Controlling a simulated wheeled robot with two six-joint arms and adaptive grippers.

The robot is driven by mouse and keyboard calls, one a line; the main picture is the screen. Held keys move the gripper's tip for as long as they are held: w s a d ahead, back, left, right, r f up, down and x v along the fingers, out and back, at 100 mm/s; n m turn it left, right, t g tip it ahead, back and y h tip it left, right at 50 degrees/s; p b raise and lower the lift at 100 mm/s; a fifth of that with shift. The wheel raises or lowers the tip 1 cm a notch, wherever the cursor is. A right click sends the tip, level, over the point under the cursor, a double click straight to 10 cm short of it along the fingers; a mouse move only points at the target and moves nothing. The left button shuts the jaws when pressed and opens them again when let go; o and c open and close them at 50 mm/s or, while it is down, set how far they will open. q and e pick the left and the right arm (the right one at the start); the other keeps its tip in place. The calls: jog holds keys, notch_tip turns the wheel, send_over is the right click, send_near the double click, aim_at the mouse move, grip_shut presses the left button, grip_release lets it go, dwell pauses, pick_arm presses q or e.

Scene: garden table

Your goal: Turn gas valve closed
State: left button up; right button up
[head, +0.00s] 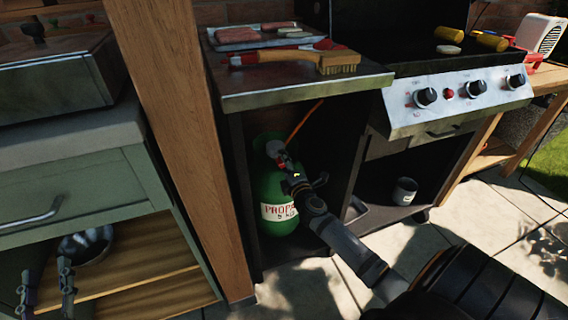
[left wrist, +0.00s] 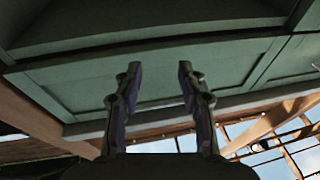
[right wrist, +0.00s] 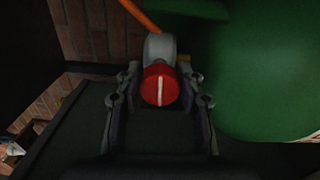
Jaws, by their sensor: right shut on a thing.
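A green propane bottle (head: 272,180) with a white label stands in the open cabinet below the grill's side shelf. The red gas valve knob (right wrist: 160,86) has a white line that stands nearly upright in the right wrist view. My right gripper (right wrist: 160,88) is shut on the knob, with one finger on each side; in the head view the gripper (head: 284,160) reaches into the cabinet and covers part of the valve. My left gripper (head: 52,270) is at the lower left beside the green cabinet; in the left wrist view its fingers (left wrist: 156,75) are apart with nothing between them.
An orange hose (head: 305,120) runs up from the valve. A wooden post (head: 185,130) stands close left of the cabinet opening. The side shelf (head: 270,92) above holds a brush (head: 340,62) and a tray with meat. A dark cup (head: 404,191) stands right in the grill's lower space.

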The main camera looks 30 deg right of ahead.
pick_arm(q)
jog(key=shift+r, duration=0.45)
pick_arm(e)
jog(key=shift+f, duration=0.1)
jog(key=o, duration=1.2)
jog(key=shift+c, duration=0.2)
jog(key=shift+s, duration=0.1)
jog(key=v, duration=1.1)
jog(key=shift+s, duration=0.4)
jog(key=shift+a, duration=0.2)
